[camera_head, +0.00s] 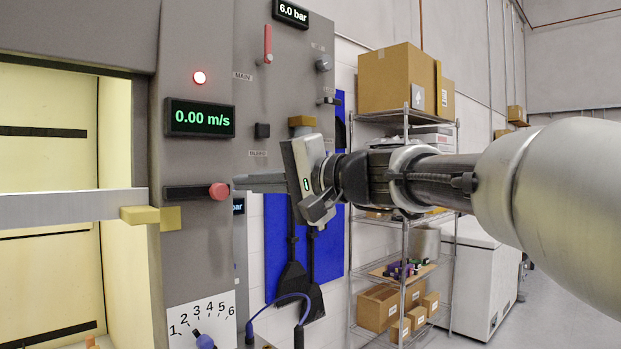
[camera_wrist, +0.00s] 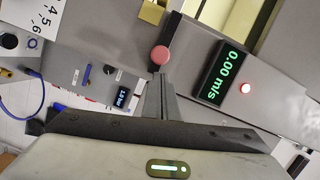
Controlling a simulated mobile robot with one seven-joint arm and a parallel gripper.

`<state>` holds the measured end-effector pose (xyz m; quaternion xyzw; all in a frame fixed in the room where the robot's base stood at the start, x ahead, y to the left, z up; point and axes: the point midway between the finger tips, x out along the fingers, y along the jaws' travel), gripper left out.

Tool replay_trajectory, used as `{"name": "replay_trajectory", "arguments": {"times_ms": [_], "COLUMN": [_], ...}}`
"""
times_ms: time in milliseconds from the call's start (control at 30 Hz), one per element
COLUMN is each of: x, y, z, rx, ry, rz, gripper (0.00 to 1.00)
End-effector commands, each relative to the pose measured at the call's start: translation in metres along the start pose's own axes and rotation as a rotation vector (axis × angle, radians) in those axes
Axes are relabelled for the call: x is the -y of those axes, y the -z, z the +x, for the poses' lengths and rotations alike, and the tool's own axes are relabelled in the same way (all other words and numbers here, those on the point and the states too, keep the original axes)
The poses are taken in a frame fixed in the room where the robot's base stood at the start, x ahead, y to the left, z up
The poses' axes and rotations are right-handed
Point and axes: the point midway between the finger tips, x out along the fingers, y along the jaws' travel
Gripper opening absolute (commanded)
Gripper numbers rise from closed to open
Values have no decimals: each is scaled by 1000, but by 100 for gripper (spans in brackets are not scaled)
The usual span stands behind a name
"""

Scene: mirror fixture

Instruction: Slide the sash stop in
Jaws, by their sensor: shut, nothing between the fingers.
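The sash stop appears to be a round pink-red knob (camera_head: 219,191) at the right end of a dark horizontal bar (camera_head: 188,193) on the grey panel. The knob also shows in the wrist view (camera_wrist: 160,56). My gripper (camera_head: 236,183) is shut and empty, with its fingertips just right of the knob. In the wrist view the shut fingers (camera_wrist: 160,76) point at the knob; I cannot tell whether they touch it. The sash's pale bottom rail (camera_head: 60,208) is at left, with a yellow block (camera_head: 140,215) at its right end, below the dark bar.
A display (camera_head: 199,118) reading 0.00 m/s and a lit red lamp (camera_head: 199,77) sit above the knob. A numbered dial (camera_head: 203,325) is below. A red lever (camera_head: 267,44) and a black switch (camera_head: 262,130) are up and right. A shelf with boxes (camera_head: 397,78) stands behind my arm.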

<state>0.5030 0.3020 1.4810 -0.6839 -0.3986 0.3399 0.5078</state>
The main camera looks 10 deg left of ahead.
Motion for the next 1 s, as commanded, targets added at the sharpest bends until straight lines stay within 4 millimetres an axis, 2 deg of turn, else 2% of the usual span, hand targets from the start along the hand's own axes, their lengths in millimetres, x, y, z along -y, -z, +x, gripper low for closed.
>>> {"name": "replay_trajectory", "arguments": {"times_ms": [133, 467, 800, 1000], "x": [-1, -1, 9, 12], "y": [-8, -9, -55, -58], "z": [2, 2, 14, 15], "rx": [-1, 0, 2, 4], "ry": [-2, -2, -1, -2], "rz": [1, 1, -2, 1], "gripper": [0, 0, 0, 0]}}
